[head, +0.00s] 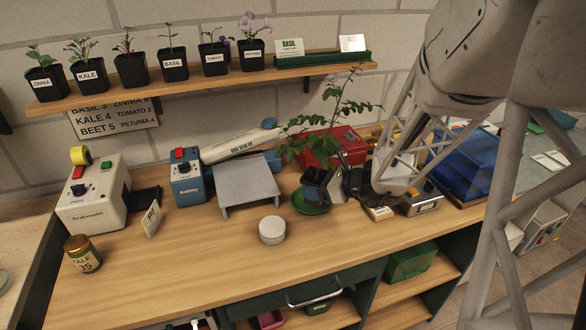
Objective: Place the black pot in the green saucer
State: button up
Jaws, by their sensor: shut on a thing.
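The black pot (313,176) holds a tall leafy green plant and is mostly hidden by my gripper and the leaves. My gripper (328,184) reaches in from the right and is shut on the pot. The green saucer (311,209) lies on the wooden bench directly below the pot in the picture. Its front rim shows, and its back part is covered by the pot and gripper. I cannot tell whether the pot touches the saucer or hangs just above it.
A grey stand (249,184) is left of the saucer, and a round whitish tin (272,230) is in front. A red box (345,141) is behind. A scale-like device (421,200) and blue tray (466,165) are right. Several potted seedlings line the shelf (200,82).

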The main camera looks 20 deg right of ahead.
aim_at(313, 177)
jog(key=shift+w+d+f, duration=0.1)
jog(key=shift+w+d, duration=0.05)
jog(key=shift+w, duration=0.75)
jog(key=shift+w+d+f, duration=0.1)
jog(key=shift+w+d, duration=0.05)
jog(key=shift+w, duration=0.75)
jog(key=shift+f, duration=1.75)
jog(key=shift+f, duration=0.15)
jog(key=o, duration=1)
jog(key=shift+r, duration=0.2)
jog(key=v, duration=1.2)
